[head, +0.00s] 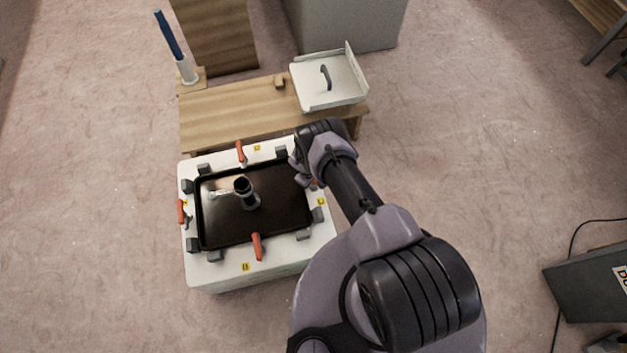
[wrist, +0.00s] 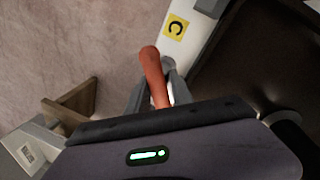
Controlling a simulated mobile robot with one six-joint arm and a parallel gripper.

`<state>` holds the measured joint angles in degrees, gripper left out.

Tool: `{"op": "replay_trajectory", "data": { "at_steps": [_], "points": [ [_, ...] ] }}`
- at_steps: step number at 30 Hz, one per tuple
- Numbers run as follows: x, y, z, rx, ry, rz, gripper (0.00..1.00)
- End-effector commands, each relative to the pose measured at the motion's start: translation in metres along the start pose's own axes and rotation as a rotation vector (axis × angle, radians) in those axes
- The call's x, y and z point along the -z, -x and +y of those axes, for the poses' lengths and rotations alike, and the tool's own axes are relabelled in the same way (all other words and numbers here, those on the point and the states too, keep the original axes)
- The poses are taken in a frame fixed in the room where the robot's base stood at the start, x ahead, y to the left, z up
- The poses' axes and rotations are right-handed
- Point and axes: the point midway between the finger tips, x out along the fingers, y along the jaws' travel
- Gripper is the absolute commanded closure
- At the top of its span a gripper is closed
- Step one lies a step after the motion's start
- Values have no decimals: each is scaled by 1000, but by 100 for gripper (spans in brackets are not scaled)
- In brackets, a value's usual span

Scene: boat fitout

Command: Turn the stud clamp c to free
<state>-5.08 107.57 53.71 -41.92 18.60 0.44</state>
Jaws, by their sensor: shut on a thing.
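The stud clamp c has an orange-red handle (wrist: 153,72) beside the yellow label C (wrist: 176,27) in the wrist view. It stands on the white rim of the box (head: 210,272), on the right side in the head view, where its handle is mostly hidden by my arm. My gripper (wrist: 158,95) is shut on the handle, one grey finger on each side. The handle's rounded end sticks out beyond the fingers. The gripper's body hides the lower part of the handle. In the head view my gripper (head: 304,178) is at the right rim.
Other orange-red clamp handles stand at the back (head: 240,151), left (head: 181,211) and front (head: 257,246) of the rim. Behind stands a wooden bench (head: 230,115) with a white tray (head: 340,90).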

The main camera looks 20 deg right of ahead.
Motion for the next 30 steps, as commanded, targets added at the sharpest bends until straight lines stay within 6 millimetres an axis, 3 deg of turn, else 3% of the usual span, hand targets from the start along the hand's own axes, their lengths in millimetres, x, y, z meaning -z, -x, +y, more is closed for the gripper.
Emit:
{"op": "replay_trajectory", "data": {
  "at_steps": [15, 30],
  "points": [
    [2, -2, 1, -1, -428, -84, 100],
    [1, -1, 1, 0, -614, -123, 100]
  ]
}}
